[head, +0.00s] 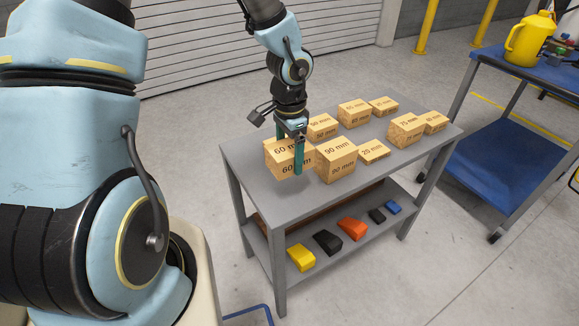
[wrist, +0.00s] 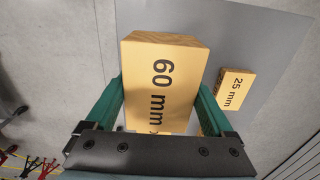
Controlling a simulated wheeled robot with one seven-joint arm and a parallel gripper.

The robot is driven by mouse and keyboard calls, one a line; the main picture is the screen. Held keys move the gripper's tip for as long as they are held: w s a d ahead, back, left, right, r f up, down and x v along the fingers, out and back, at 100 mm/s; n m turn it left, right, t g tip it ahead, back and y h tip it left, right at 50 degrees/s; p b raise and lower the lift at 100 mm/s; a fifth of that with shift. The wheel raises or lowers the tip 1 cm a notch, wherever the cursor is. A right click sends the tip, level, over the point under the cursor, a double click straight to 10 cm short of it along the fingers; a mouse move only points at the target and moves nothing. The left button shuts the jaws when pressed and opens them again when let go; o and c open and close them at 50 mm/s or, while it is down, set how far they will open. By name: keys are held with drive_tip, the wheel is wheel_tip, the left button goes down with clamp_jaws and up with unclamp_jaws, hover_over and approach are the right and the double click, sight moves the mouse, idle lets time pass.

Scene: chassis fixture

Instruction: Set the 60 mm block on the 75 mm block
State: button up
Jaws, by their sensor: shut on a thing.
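The wooden 60 mm block (head: 279,161) is between the green fingers of my gripper (head: 290,152), at the left end of the grey table. In the wrist view the block (wrist: 162,85) fills the space between the fingers, its label readable, and my gripper (wrist: 160,105) is shut on it. It seems to be held above the tabletop, but the gap is hard to judge.
A 90 mm block (head: 336,160) stands close right of the held block, with a flat 25 mm block (head: 374,151) beyond it. Several other blocks stand farther back on the table (head: 415,160). A blue cart (head: 508,170) stands at right. Coloured objects lie on the lower shelf.

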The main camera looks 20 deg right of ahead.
sight(290, 146)
wheel_tip(290, 146, up, 15)
drive_tip(key=p, duration=1)
drive_tip(key=shift+f, duration=0.15)
